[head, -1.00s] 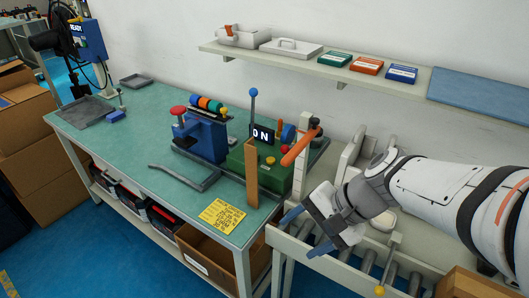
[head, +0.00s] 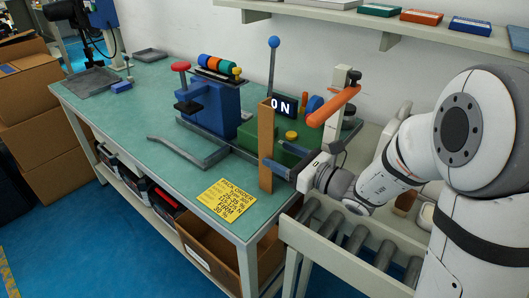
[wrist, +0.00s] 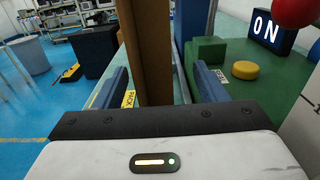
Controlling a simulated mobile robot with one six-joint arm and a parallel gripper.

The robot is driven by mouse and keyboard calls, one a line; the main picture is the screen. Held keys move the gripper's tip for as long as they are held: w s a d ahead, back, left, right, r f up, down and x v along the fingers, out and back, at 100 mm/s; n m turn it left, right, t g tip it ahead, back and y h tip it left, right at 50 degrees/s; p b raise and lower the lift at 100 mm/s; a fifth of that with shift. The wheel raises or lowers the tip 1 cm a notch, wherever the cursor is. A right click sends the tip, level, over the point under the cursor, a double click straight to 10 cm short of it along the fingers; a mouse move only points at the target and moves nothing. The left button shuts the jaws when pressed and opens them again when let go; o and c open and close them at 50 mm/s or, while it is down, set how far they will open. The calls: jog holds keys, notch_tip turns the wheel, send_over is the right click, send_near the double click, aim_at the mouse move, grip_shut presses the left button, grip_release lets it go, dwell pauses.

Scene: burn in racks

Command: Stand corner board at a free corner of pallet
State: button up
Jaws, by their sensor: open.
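The corner board (head: 265,130) is a tall narrow brown strip. It stands upright near the front edge of the green bench, beside the green machine. My gripper (head: 269,156) is level with its lower half, with the blue fingers pointing at it from the right. In the wrist view the board (wrist: 146,45) rises between the two spread blue fingers of my gripper (wrist: 160,80), nearer the left one. The fingers are open and not closed on it. The board's lower end is hidden in the wrist view. I see no pallet in either view.
A green machine (head: 300,138) with an ON display and orange handle stands behind the board. A blue press (head: 212,118) is to its left. A yellow note (head: 226,200) lies in front. A roller conveyor (head: 345,240) runs at the right. A shelf (head: 365,22) hangs above.

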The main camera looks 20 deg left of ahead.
aim_at(262, 149)
jog(key=x, duration=0.5)
jog(key=shift+s+a+f, duration=0.15)
jog(key=shift+s+f, duration=0.15)
jog(key=shift+s, duration=0.1)
jog(key=shift+w+a, duration=0.25)
jog(key=shift+a, duration=0.25)
jog(key=shift+c, duration=0.5)
jog(key=c, duration=1.1)
jog(key=shift+o, duration=0.2)
jog(key=shift+r, duration=0.1)
